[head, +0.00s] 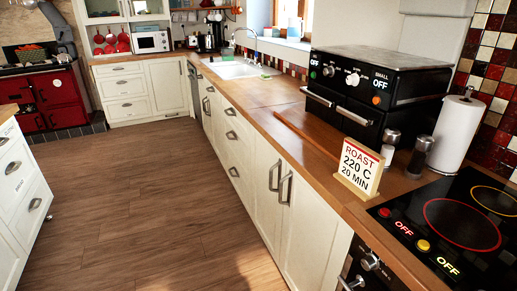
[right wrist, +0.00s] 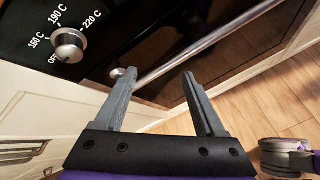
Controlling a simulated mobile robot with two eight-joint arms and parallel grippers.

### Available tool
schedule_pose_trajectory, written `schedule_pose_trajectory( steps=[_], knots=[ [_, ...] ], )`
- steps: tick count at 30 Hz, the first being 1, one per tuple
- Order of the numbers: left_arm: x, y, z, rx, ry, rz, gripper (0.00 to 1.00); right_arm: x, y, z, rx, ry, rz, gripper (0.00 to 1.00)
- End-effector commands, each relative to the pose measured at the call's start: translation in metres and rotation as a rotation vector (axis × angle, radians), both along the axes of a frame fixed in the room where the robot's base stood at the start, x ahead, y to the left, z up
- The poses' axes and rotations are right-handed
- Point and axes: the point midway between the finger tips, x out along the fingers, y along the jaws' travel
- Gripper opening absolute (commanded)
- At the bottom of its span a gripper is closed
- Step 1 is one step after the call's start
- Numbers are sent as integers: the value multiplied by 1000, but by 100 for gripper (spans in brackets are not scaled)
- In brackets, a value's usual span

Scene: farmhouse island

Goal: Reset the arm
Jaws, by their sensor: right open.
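In the right wrist view my right gripper (right wrist: 158,75) is open, with a clear gap between its two grey fingers. Nothing is between them. It faces a black oven front (right wrist: 150,25) that has a silver knob (right wrist: 68,45) marked OFF, 160 C, 190 C and 220 C. The knob is up and left of the fingers, apart from them. A long silver handle bar (right wrist: 210,45) runs diagonally beyond the fingertips. Neither gripper shows in the head view.
The wooden counter (head: 270,125) holds a ROAST 220 C 20 MIN sign (head: 360,167), a small black oven (head: 375,85), two shakers, a paper towel roll (head: 457,130) and a black hob (head: 465,225) reading OFF. The wooden floor (head: 150,200) is clear.

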Motion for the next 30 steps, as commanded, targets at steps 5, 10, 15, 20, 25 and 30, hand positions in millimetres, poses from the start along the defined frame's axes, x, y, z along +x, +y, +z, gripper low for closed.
schedule_pose_trajectory(
  steps=[5,10,15,20,25,30],
  knots=[
    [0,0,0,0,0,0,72,-60,5,-26,466,-196,-276,72],
    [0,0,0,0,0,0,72,-96,29,-38,810,-365,-551,72],
    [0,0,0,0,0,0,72,-116,52,-40,1062,-501,-795,72],
    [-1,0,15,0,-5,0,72,-126,67,-23,1227,-595,-966,72],
    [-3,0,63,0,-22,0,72,-126,67,25,1229,-602,-949,72],
    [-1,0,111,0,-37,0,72,-125,67,74,1236,-613,-938,72]
  ],
)
